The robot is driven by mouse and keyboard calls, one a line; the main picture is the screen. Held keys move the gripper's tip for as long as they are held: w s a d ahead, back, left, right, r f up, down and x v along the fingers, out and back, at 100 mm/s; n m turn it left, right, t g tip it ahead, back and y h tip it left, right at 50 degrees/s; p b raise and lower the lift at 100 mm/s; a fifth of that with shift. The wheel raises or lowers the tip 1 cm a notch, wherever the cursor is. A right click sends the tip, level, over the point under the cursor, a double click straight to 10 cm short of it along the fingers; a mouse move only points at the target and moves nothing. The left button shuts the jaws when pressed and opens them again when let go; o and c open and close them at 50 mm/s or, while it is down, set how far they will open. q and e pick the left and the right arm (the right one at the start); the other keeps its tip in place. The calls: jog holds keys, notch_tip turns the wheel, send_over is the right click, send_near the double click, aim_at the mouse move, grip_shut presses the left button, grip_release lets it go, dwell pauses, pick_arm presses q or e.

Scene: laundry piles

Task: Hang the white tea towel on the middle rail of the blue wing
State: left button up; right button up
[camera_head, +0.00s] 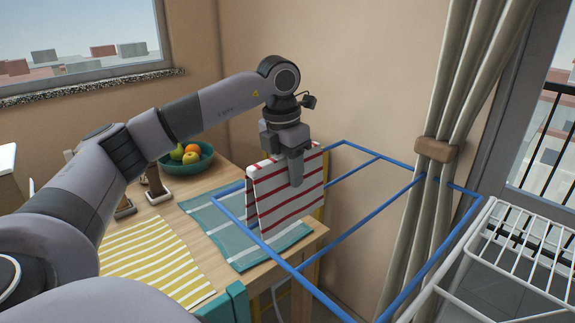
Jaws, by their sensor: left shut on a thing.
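A white tea towel (287,205) with red stripes hangs folded from my left gripper (296,170). The gripper points down and is shut on the towel's top fold. The towel's two layers hang apart at the left side. The blue wing (340,236) reaches out to the left from the white rack, with several blue rails. The towel is among the wing's left rails and hides parts of them. Its fold appears above rail height; whether its layers straddle a rail I cannot tell. My right gripper is not in view.
A wooden table (222,166) stands left, with a teal striped towel (205,210), a yellow striped towel (150,262) and a fruit bowl (196,163). The white rack (520,255) and a tied curtain (455,110) are at the right. The wing's right part is bare.

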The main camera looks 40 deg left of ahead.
aim_at(285, 183)
pick_arm(q)
jog(key=shift+f+b, duration=1.45)
jog(key=shift+f, duration=1.1)
jog(key=shift+f+b, duration=1.2)
jog(key=shift+f, duration=0.75)
jog(key=shift+f+b, duration=0.3)
jog(key=shift+f, duration=0.25)
jog(key=o, duration=1.2)
jog(key=shift+s+r, duration=0.2)
jog(key=shift+r, duration=1.6)
jog(key=shift+s+r, duration=0.2)
jog(key=shift+r, duration=1.55)
